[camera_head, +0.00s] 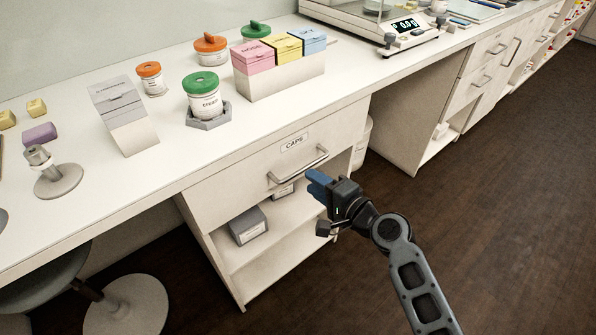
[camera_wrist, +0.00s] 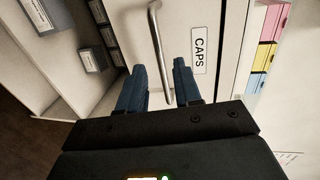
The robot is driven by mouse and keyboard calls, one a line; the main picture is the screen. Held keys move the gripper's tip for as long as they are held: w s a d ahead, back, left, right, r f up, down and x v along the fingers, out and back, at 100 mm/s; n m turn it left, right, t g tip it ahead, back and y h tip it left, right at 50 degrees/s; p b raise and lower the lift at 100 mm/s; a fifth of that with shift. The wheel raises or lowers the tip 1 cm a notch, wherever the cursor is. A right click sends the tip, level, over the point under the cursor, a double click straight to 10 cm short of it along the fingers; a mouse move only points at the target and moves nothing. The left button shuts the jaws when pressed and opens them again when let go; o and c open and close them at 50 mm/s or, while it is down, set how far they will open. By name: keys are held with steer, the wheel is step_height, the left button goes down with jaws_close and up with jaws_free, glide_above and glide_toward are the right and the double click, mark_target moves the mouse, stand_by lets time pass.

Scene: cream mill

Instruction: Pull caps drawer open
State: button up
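The caps drawer (camera_head: 260,170) is a cream front under the counter with a "CAPS" label (camera_head: 294,143) and a metal bar handle (camera_head: 298,168). It looks shut. My gripper (camera_head: 318,183) is just in front of the handle's right part. In the wrist view my gripper (camera_wrist: 160,80) has its two blue fingers apart, and the handle (camera_wrist: 158,45) runs between them. I cannot tell whether either finger touches it. The label (camera_wrist: 199,55) shows right of the fingers.
Below the drawer is an open shelf (camera_head: 270,225) with a grey box (camera_head: 248,224). On the counter stand a green-lidded jar (camera_head: 203,98) and a holder (camera_head: 280,82) with pink, yellow and blue boxes. A stool (camera_head: 125,305) is at lower left. Dark floor (camera_head: 500,190) is clear at right.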

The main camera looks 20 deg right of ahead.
mark_target(298, 171)
steer(key=x, duration=0.7)
jaws_close()
stand_by(0.6)
